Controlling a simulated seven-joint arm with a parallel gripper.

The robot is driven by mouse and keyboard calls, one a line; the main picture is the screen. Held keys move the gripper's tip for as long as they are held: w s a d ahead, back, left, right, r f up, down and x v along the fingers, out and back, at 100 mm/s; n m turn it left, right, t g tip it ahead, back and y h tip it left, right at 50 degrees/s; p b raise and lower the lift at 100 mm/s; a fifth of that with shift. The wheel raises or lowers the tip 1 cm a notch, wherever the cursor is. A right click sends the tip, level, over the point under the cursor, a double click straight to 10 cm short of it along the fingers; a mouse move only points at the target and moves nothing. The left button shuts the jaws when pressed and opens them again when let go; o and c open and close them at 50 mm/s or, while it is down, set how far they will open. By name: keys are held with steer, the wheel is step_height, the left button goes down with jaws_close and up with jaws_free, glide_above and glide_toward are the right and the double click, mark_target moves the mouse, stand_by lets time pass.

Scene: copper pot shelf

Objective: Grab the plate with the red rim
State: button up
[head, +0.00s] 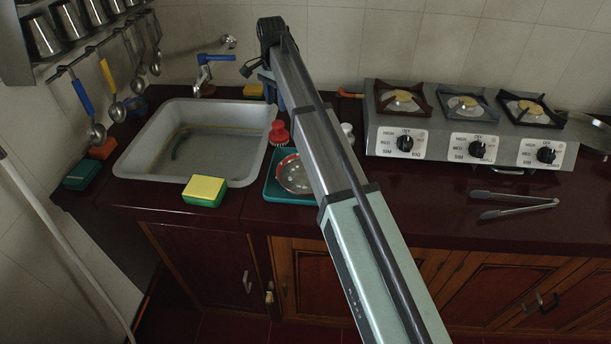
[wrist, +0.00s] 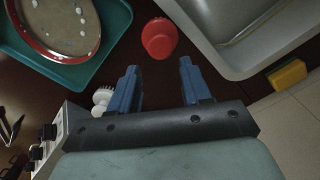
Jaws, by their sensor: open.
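The plate with the red rim (head: 293,174) lies on a teal tray (head: 274,190) on the dark counter, right of the sink. My arm hides its right part in the head view. In the wrist view the plate (wrist: 75,28) is at the upper left, cut off by the frame, its grey face marked with white spots. My gripper (wrist: 160,80) is open with two blue fingers, empty and apart from the plate. In the head view its blue fingers (head: 272,88) show partly behind my arm, farther back than the plate.
A red-topped brush (head: 279,133) stands between plate and sink (head: 195,140); it is just ahead of the fingers in the wrist view (wrist: 160,38). A white object (wrist: 103,98) is near the left finger. The stove (head: 460,130) and tongs (head: 512,203) are at right.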

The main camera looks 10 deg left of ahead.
steer(key=c, duration=0.6)
steer(key=shift+o, duration=0.2)
steer(key=s+a+n, duration=0.2)
steer(key=s+a, duration=1)
steer(key=a, duration=0.1)
steer(key=s+f+t+h, duration=0.1)
steer(key=s+f, duration=0.1)
steer(key=s, duration=0.8)
steer(key=m+t+h, duration=0.2)
steer(key=m+h, duration=0.3)
steer(key=m, duration=1.2)
glide_toward(289, 189)
steer(key=shift+x, duration=4.35)
